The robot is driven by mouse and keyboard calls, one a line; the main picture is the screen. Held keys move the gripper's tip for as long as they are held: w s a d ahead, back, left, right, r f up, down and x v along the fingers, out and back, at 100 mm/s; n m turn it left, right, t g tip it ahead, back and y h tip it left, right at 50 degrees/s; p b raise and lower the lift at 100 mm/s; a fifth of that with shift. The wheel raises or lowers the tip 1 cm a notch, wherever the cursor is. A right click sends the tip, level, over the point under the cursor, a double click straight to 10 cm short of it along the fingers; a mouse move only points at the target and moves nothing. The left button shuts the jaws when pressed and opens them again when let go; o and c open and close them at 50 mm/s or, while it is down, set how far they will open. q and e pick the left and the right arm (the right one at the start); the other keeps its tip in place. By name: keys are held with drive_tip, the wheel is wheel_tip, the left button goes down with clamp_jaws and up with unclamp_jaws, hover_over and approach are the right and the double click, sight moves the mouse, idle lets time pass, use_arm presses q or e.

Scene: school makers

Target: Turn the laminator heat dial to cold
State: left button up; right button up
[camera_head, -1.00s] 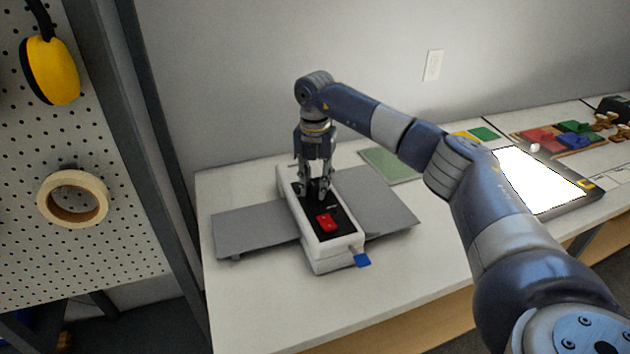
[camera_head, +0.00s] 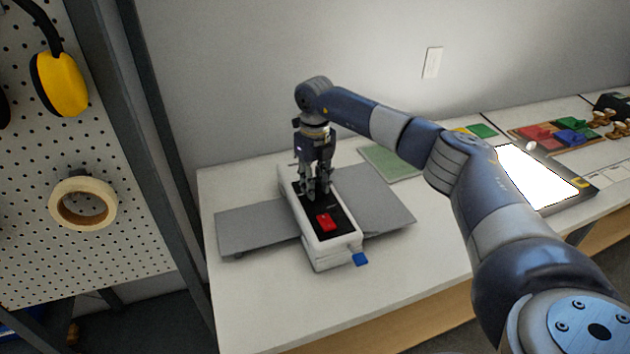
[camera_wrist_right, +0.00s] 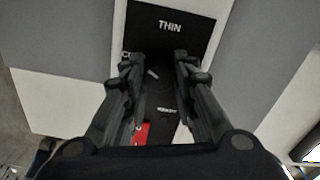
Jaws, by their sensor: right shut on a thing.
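The laminator (camera_head: 346,244) is a white box with a black top panel, lying on the table. A red rocker switch (camera_head: 326,221) sits on the panel; it also shows in the right wrist view (camera_wrist_right: 141,133). My right gripper (camera_head: 318,194) points straight down onto the panel behind the red switch. It is shut on the dark heat dial (camera_wrist_right: 158,92), which the fingers mostly hide. A short pale mark shows between the fingers. The word THIN stands on the panel (camera_wrist_right: 173,27) beyond the fingertips. The dial's setting cannot be read. My left gripper is not in view.
Grey trays (camera_head: 255,228) extend from both sides of the laminator, and a blue tab (camera_head: 360,259) sticks out at its front. A green mat (camera_head: 388,162) lies behind. A bright light panel (camera_head: 537,178) stands right. A pegboard (camera_head: 110,235) with tape (camera_head: 83,204) is left.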

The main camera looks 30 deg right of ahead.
drive_tip(key=n, duration=0.5)
drive_tip(key=shift+n, duration=0.4)
idle(0.4)
drive_tip(key=o, duration=1.1)
drive_tip(key=shift+r, duration=0.25)
wheel_tip(320, 180, up, 12)
drive_tip(key=shift+f, duration=0.25)
